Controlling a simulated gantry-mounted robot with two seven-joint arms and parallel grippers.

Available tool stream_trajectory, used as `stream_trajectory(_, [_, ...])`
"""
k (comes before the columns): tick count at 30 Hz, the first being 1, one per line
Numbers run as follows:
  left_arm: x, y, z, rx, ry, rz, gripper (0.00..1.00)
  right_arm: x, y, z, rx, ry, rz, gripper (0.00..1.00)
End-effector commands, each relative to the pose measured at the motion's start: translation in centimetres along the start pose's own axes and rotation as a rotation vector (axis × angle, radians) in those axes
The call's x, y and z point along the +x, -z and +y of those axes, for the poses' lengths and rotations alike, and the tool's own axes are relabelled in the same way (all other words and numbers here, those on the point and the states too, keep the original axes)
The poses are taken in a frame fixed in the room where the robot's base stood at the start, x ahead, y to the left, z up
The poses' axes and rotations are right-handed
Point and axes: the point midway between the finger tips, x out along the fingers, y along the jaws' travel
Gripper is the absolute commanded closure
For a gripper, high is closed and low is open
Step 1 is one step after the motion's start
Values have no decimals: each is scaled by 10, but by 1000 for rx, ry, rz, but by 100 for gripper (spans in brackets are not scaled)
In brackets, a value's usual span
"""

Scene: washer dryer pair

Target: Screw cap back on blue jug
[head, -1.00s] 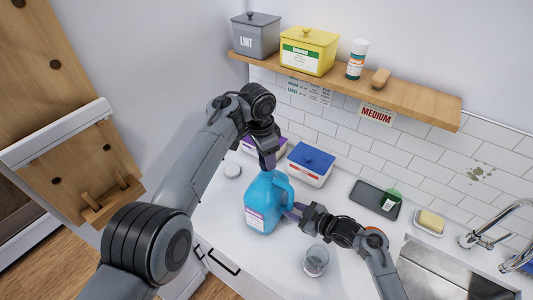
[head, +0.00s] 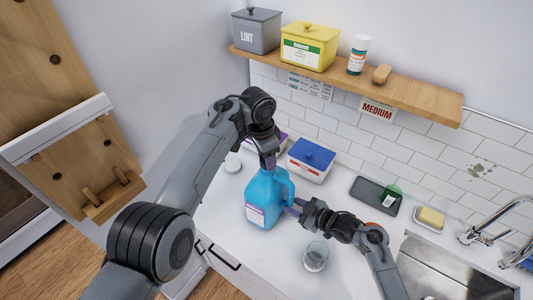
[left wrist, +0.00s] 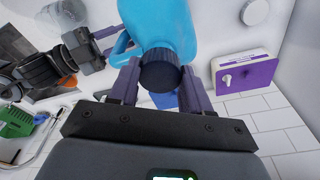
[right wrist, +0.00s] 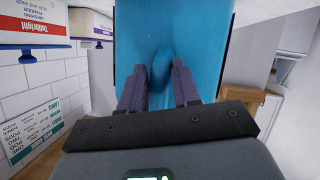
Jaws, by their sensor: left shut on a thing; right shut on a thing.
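The blue jug (head: 267,198) stands upright on the white counter, with a white and purple label on its front. My left gripper (head: 268,162) is above it, pointing down at the jug's mouth. In the left wrist view its fingers are shut on a dark round cap (left wrist: 160,72), which sits at the neck of the jug (left wrist: 165,25). How far the cap is threaded cannot be seen. My right gripper (head: 295,208) comes from the right and is shut on the jug's handle. The right wrist view shows the handle (right wrist: 162,68) between its fingers.
A white box with a blue lid (head: 311,160) stands behind the jug, with a purple-topped box (head: 275,142) beside it. A clear cup (head: 316,256) stands in front of my right arm. A dark tray (head: 375,196), soap dish (head: 430,218) and sink (head: 440,270) lie to the right.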

Motion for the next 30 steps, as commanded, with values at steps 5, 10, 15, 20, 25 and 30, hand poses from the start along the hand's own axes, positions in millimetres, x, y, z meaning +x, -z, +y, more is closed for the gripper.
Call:
stream_trajectory(5, [2, 0, 0, 0, 1, 1, 80, 0, -3, 0, -1, -1, -6, 100])
stream_trajectory(10, [2, 0, 0, 1, 1, 1, 80, 0, -3, 0, -1, -1, -6, 100])
stream_trajectory(15, [2, 0, 0, 1, 0, 1, 80, 0, -3, 0, -1, -1, -6, 100])
stream_trajectory(20, [2, 0, 0, 1, 0, 0, 80, 0, -3, 0, -1, -1, -6, 100])
stream_trajectory(25, [5, 0, 0, 1, -1, 0, 80, 0, -3, 0, -1, -1, -6, 100])
stream_trajectory(30, [9, -1, 0, 3, -1, -1, 80, 0, -3, 0, -1, -1, -6, 100])
